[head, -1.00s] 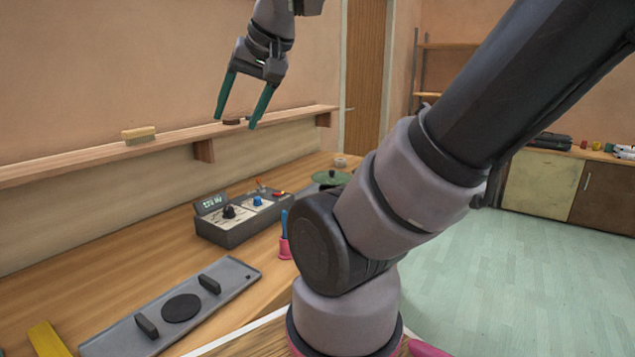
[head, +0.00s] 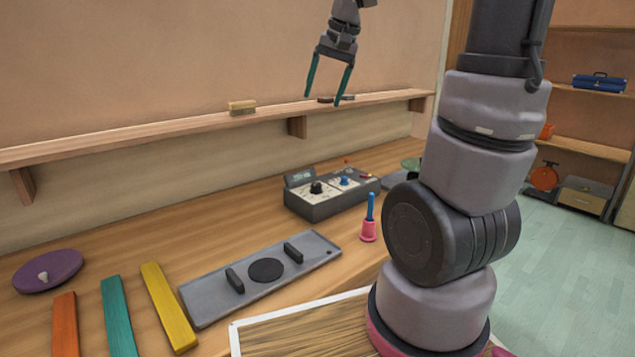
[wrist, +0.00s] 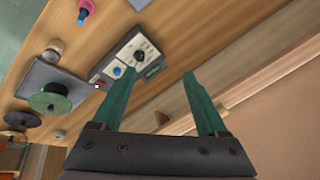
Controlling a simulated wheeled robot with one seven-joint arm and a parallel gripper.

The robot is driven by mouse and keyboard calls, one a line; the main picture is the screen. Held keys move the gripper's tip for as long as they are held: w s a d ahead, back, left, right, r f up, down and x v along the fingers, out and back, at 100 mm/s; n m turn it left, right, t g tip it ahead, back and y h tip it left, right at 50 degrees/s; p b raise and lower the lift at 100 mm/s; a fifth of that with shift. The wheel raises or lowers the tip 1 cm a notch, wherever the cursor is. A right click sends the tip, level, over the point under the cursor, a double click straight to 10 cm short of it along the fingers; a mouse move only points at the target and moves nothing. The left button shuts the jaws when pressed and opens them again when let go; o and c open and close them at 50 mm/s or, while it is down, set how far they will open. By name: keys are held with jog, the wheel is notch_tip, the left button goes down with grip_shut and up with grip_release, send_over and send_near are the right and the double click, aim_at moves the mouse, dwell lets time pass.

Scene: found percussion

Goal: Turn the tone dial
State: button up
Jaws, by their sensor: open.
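I see no readable label showing which knob is the tone dial. My gripper (head: 323,99) is open and empty, green fingers pointing down, well above the box and near shelf height. It touches nothing that I can see.
A wall shelf (head: 150,132) carries a tan block (head: 242,107) and small dark items. A pink cup-like base with a blue stick (head: 369,220) stands in front of the box. A grey tray (head: 210,305) and coloured bars lie to the left. Bare bench surrounds the box's left side.

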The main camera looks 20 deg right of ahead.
jog(key=w+d+f+g, duration=0.2)
jog(key=w+f, duration=0.5)
jog(key=w, duration=0.3)
jog(key=g+h, duration=0.2)
send_over(316, 184)
notch_tip(316, 184, down, 13)
notch_tip(316, 184, down, 11)
jog(key=shift+w+f, duration=0.1)
jog(key=shift+f, duration=0.1)
grip_shut()
